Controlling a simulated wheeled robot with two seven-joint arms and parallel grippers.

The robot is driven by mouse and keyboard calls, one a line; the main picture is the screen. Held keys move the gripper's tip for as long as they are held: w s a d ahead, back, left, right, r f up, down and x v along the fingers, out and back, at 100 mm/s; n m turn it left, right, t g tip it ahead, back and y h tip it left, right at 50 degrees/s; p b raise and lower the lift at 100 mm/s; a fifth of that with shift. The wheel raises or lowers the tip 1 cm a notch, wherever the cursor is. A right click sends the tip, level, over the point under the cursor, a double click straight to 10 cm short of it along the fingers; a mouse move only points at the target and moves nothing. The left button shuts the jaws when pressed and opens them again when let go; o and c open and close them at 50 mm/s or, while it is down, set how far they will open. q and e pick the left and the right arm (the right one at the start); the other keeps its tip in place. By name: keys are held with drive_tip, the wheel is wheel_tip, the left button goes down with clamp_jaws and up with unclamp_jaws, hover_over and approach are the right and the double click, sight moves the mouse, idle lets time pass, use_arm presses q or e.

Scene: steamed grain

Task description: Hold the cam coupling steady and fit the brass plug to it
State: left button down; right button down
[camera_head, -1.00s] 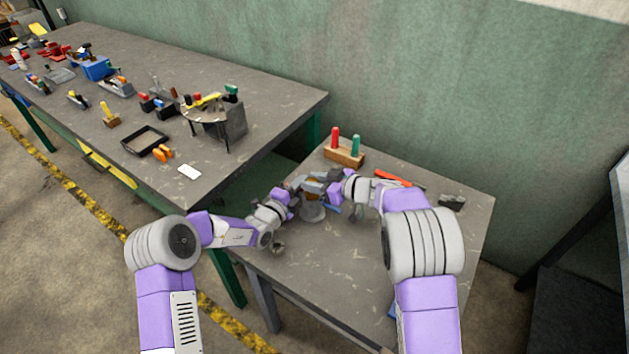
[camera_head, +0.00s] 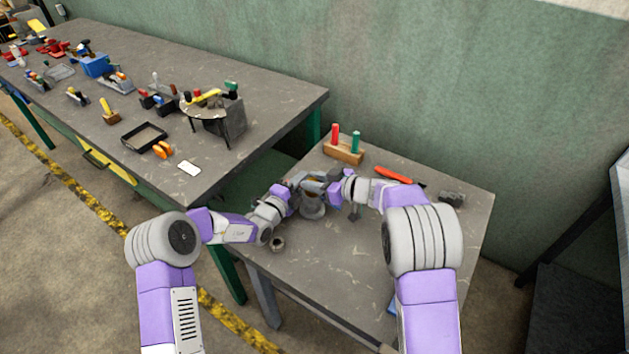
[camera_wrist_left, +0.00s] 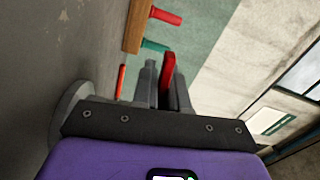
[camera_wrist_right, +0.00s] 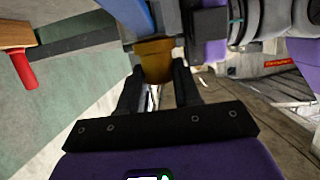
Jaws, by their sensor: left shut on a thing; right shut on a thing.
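My left gripper (camera_wrist_left: 165,85) and right gripper (camera_wrist_right: 157,90) meet above the small table in the head view. The right gripper is shut on the brass plug (camera_wrist_right: 155,60), a tapered brass-coloured cup. The left gripper is shut on a part with a red piece (camera_wrist_left: 168,70) standing between its fingers; this appears to be the cam coupling, its body mostly hidden. A blue piece (camera_wrist_right: 132,14) and grey metal lie just beyond the plug in the right wrist view. The plug is close to this grey part; I cannot tell whether it is seated.
A grey round stand (camera_head: 313,211) is below the grippers. A wooden block (camera_head: 344,154) with red and green handles stands behind. A red-orange tool (camera_head: 393,175) and dark block (camera_head: 452,198) lie right. A metal ring (camera_head: 278,243) sits near the left edge.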

drive_tip(key=c, duration=0.7)
unclamp_jaws()
drive_tip(key=v, duration=1.2)
drive_tip(key=shift+w, duration=0.1)
use_arm(q)
drive_tip(key=c, duration=1.1)
unclamp_jaws()
use_arm(e)
drive_tip(key=shift+r, duration=0.1)
